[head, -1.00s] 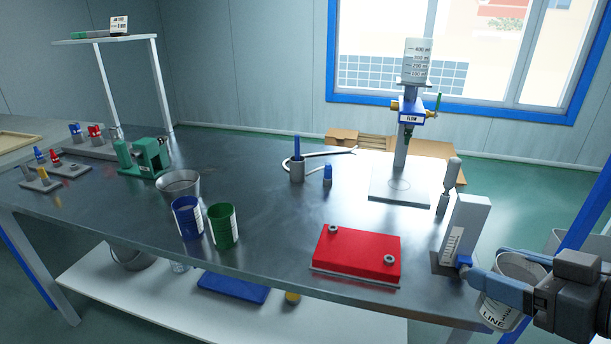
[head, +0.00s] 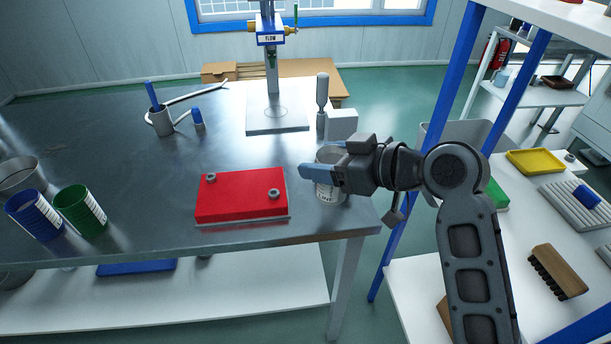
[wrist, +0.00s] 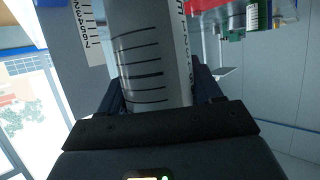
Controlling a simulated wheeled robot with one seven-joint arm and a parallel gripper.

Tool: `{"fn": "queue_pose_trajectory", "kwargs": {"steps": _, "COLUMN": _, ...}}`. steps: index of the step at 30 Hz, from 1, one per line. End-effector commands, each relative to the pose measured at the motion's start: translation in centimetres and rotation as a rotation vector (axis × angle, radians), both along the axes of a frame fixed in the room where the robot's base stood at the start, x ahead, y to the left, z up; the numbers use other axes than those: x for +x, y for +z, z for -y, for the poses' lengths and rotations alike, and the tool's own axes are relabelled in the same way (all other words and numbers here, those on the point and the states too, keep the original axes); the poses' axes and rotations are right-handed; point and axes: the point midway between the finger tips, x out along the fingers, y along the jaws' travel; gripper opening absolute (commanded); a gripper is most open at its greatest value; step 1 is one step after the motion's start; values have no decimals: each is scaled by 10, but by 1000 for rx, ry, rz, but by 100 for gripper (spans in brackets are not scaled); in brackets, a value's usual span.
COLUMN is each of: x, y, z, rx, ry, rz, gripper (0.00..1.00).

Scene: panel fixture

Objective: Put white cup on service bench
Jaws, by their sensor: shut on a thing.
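The white cup (head: 329,194), with dark print and markings, is between the fingers of my gripper (head: 322,176). It also fills the upper middle of the wrist view (wrist: 150,60), with a finger on each side. My gripper is shut on it, and the fingers hide part of its wall. In the head view the cup appears over the right front corner of the metal service bench (head: 150,222), right of the red block. I cannot tell whether its base touches the bench top.
A red block (head: 240,194) with two knobs lies just left of the cup. A pale upright block (head: 342,124) stands behind it. A flow stand (head: 277,124) is farther back. Blue (head: 33,213) and green (head: 80,210) cups stand at left. A blue-framed shelf (head: 412,290) is at right.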

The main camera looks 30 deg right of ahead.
Motion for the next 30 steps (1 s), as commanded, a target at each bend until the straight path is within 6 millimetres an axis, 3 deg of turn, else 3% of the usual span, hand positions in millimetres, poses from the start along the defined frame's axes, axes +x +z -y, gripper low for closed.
{"fn": "queue_pose_trajectory", "kwargs": {"steps": 3, "x": 16, "y": -11, "z": -11, "rx": 0, "ry": 2, "rz": 0, "gripper": 34}}
{"fn": "queue_pose_trajectory", "kwargs": {"steps": 9, "x": 29, "y": -21, "z": -20, "rx": -1, "ry": -1, "rz": 1, "gripper": 34}}
{"fn": "queue_pose_trajectory", "kwargs": {"steps": 21, "x": 29, "y": -61, "z": -19, "rx": 0, "ry": -2, "rz": -1, "gripper": 34}}
{"fn": "queue_pose_trajectory", "kwargs": {"steps": 30, "x": 29, "y": -63, "z": -20, "rx": -1, "ry": -1, "rz": 1, "gripper": 34}}
